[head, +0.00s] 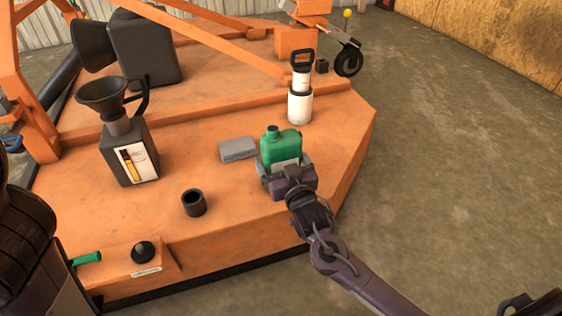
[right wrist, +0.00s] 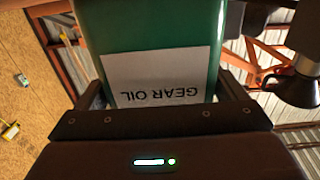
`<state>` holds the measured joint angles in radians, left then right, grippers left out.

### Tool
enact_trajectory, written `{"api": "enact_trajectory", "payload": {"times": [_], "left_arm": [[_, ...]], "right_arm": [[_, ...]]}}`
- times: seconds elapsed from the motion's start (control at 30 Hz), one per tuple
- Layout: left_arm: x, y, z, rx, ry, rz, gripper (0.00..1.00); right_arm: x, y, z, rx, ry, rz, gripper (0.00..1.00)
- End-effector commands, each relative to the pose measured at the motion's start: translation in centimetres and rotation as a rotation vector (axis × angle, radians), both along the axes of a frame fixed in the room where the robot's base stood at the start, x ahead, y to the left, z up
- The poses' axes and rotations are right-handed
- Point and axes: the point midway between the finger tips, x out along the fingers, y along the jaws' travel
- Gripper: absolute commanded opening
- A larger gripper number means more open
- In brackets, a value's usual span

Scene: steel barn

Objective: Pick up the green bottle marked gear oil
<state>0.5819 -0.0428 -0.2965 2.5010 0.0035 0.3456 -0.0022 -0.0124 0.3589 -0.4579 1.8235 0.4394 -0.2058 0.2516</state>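The green bottle (head: 281,148) stands upright near the right part of the orange deck, with a dark green cap on top. Its white label reads GEAR OIL upside down in the right wrist view (right wrist: 160,75). My right gripper (head: 286,170) is at the bottle from the near side, one finger along each side. In the right wrist view both fingers appear to press against the bottle's sides, so the gripper looks shut on it. Whether the bottle's base touches the deck is hidden behind the gripper. My left gripper is not in view; dark parts of my left arm show at the left edge.
A grey block (head: 238,149) lies just left of the bottle. A white cylinder with a black handle (head: 300,105) stands behind it. A black cup (head: 194,203) and a dark can with a funnel (head: 130,155) stand left. Concrete floor (head: 450,160) on the right is clear.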

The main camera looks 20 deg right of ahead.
Motion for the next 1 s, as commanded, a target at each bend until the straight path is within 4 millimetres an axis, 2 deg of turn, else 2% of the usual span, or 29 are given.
{"api": "enact_trajectory", "payload": {"times": [0.07, 0.4, 0.77, 0.87, 1.0], "left_arm": [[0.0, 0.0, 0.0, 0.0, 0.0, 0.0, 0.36], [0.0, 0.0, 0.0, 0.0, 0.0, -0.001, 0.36], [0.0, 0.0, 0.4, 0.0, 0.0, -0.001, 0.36], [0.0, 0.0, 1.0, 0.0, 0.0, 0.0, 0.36], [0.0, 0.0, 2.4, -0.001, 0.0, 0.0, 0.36]], "right_arm": [[0.0, 0.0, 0.0, 0.0, 0.0, 0.0, 0.8], [0.0, 0.0, 0.0, 0.0, 0.0, 0.0, 0.36], [0.0, 0.0, 0.9, 0.001, -0.008, -0.001, 0.35], [0.0, 0.0, 1.7, 0.002, -0.009, -0.001, 0.35], [0.0, -0.1, 3.9, 0.002, -0.01, -0.002, 0.35]]}}
